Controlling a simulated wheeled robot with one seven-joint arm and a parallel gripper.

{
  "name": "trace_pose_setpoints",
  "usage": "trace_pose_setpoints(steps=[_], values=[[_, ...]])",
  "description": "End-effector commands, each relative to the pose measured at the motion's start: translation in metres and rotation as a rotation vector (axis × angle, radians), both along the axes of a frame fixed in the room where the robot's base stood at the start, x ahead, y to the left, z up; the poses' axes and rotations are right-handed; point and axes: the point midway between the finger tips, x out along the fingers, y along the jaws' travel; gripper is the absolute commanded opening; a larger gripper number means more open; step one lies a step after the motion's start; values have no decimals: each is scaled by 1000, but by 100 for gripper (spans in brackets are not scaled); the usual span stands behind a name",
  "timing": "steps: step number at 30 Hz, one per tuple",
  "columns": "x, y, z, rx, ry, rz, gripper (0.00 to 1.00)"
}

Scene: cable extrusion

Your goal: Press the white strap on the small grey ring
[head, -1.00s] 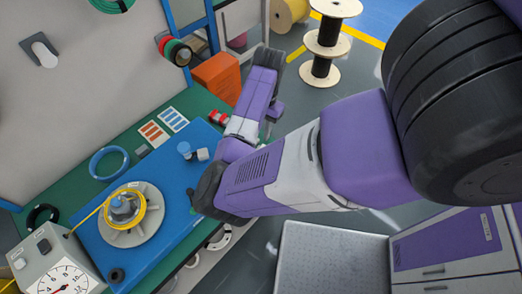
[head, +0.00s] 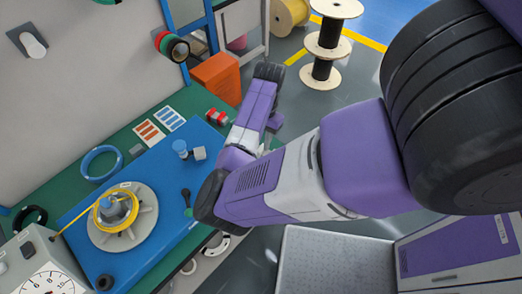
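A grey spoked reel (head: 140,236) with a yellow cable coil (head: 101,222) around its grey-blue hub lies on the blue mat (head: 160,240). A small pale tag (head: 125,187) shows at the reel's far edge; I cannot tell if it is the white strap. A small dark ring (head: 104,282) lies at the mat's near left corner; it looks nearly black, so I cannot confirm it as the small grey ring. My arm folds at the elbow beside the mat's right edge, and its forearm points away towards the back. My gripper's fingers cannot be seen.
On the mat are a blue bottle (head: 180,148), a grey block (head: 199,153) and a black-handled tool (head: 187,197). A blue ring (head: 102,163) lies on the green bench. A dial box (head: 45,262) stands front left. An orange bin (head: 218,76) is behind.

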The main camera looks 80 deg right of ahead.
Motion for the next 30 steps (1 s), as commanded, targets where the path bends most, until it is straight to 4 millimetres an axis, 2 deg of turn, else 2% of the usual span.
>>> trace_pose_setpoints(steps=[30], values=[[0,0,-19,0,1,1,29]])
